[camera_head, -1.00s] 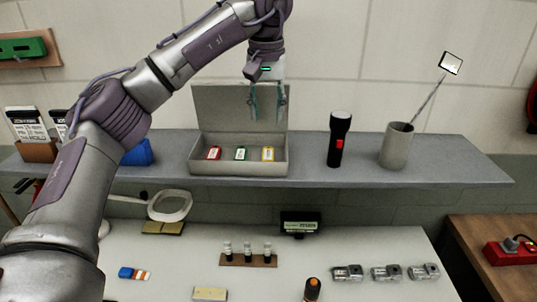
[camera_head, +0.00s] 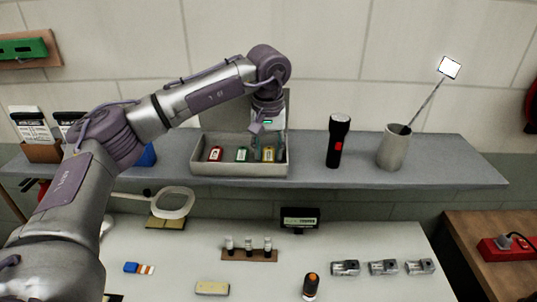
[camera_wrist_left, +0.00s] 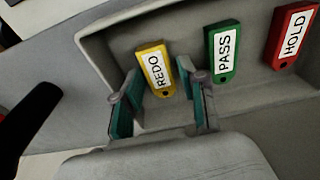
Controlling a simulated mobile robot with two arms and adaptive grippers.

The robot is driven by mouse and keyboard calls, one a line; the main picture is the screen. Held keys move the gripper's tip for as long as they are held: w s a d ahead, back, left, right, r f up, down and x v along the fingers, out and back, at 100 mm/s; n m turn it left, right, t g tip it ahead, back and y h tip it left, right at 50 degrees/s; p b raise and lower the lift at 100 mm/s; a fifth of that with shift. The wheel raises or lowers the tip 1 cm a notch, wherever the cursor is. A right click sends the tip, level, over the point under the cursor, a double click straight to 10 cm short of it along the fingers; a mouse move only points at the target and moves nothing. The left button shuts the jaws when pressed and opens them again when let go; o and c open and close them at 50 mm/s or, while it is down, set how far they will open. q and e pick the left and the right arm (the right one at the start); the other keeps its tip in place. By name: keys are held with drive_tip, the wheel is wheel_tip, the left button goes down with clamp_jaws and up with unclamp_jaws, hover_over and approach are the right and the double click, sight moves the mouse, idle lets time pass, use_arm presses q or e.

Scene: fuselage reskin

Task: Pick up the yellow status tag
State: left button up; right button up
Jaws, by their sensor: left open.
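The yellow status tag (camera_head: 268,154), marked REDO, lies at the right end of an open grey box (camera_head: 240,170) on the shelf. The yellow tag also shows in the left wrist view (camera_wrist_left: 155,69). My left gripper (camera_head: 266,150) has come down into the box at the yellow tag. In the left wrist view my left gripper (camera_wrist_left: 160,105) is open, its teal-padded fingers on either side of the tag's near end. I cannot tell whether they touch it. My right gripper is not in view.
A green PASS tag (camera_wrist_left: 224,52) lies close beside the yellow one, with a red HOLD tag (camera_wrist_left: 293,35) beyond. The box's raised lid stands behind. A flashlight (camera_head: 338,141) and a cup (camera_head: 393,148) stand on the shelf to the right.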

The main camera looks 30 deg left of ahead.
use_arm(q)
drive_tip(key=c, duration=0.6)
drive_tip(key=shift+r, duration=0.15)
